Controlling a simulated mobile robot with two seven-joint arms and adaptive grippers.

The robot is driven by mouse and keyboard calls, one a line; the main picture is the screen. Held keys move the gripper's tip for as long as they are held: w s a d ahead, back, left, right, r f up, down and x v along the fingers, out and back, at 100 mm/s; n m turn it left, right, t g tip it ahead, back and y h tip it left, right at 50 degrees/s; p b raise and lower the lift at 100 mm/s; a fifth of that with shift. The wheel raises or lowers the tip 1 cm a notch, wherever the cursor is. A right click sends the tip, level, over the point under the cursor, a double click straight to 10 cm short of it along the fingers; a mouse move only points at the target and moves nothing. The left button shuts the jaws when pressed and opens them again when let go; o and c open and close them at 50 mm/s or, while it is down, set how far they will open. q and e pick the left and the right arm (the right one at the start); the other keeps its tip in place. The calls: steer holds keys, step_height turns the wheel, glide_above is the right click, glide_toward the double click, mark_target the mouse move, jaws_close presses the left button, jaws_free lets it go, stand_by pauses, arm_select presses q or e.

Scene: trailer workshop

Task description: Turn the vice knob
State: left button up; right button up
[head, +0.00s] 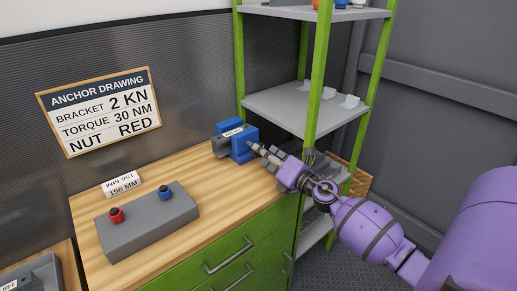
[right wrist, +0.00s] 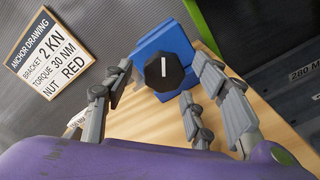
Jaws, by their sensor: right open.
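The blue vice (head: 236,140) stands at the back right of the wooden bench top, with a grey part at its left side. In the right wrist view, the vice (right wrist: 166,48) faces me. Its black faceted knob (right wrist: 164,73) has a white line, nearly upright in the picture. My right gripper (head: 257,149) reaches the vice from the right. In the right wrist view, its open fingers (right wrist: 157,84) appear on both sides of the knob, with no clear contact. In the head view the knob is hidden by my gripper. My left gripper is not in view.
A grey block (head: 150,226) with a red and a blue knob lies at the front left of the bench (head: 205,172). A "156 MM" card (head: 122,185) stands behind it. A green-posted shelf (head: 290,104) rises close behind my right gripper. The bench middle is clear.

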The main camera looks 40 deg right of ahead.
mark_target(259, 157)
steer(key=w, duration=0.2)
steer(key=shift+w+a+f, duration=0.1)
steer(key=shift+w+a, duration=0.05)
steer(key=shift+w, duration=0.6)
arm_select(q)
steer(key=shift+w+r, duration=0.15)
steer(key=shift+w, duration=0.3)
arm_select(e)
steer(key=shift+c, duration=0.4)
